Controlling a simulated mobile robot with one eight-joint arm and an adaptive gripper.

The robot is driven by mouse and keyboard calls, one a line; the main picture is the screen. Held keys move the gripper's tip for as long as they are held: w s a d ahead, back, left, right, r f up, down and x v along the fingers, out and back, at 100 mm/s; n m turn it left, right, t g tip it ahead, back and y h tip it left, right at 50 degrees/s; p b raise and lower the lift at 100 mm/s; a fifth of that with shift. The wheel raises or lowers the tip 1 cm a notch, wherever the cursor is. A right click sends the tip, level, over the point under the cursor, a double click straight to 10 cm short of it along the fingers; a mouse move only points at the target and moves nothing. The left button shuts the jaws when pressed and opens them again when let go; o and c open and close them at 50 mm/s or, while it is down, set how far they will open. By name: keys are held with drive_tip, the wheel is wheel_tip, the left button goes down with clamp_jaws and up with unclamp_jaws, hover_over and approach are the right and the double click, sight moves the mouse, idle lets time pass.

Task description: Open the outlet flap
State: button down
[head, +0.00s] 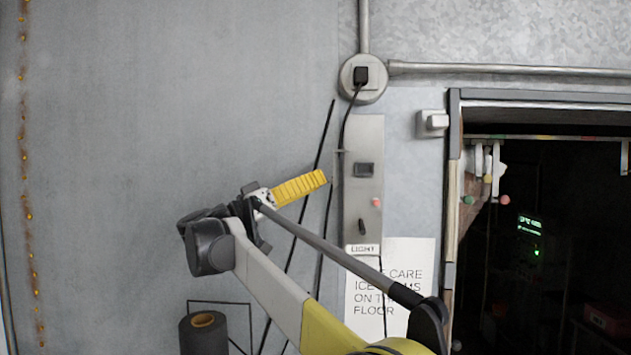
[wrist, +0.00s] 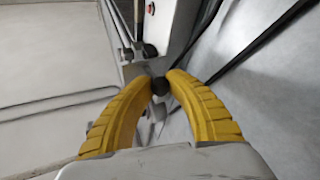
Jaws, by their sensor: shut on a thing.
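My gripper (head: 320,178) has yellow ribbed fingers and reaches up to the left edge of a narrow grey switch panel (head: 363,215). In the wrist view, the fingertips (wrist: 162,84) close on a small dark rounded piece (wrist: 160,87); I cannot tell what it belongs to. Above the panel is a round grey outlet box (head: 349,92) with a black plug (head: 361,75) in it. I cannot make out a separate flap on it. The fingers are below and left of this box, apart from it in the picture.
A black cord (head: 346,125) hangs from the plug along the panel, and dark cables run down the wall behind my gripper. A "LIGHT" label and a paper sign (head: 413,262) are lower down. A dark doorway (head: 560,200) opens at right.

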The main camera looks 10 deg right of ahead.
drive_tip(key=c, duration=1.2)
unclamp_jaws()
drive_tip(key=shift+a, duration=0.1)
drive_tip(key=shift+c, duration=0.2)
drive_tip(key=v, duration=1.2)
drive_tip(key=shift+f, duration=0.1)
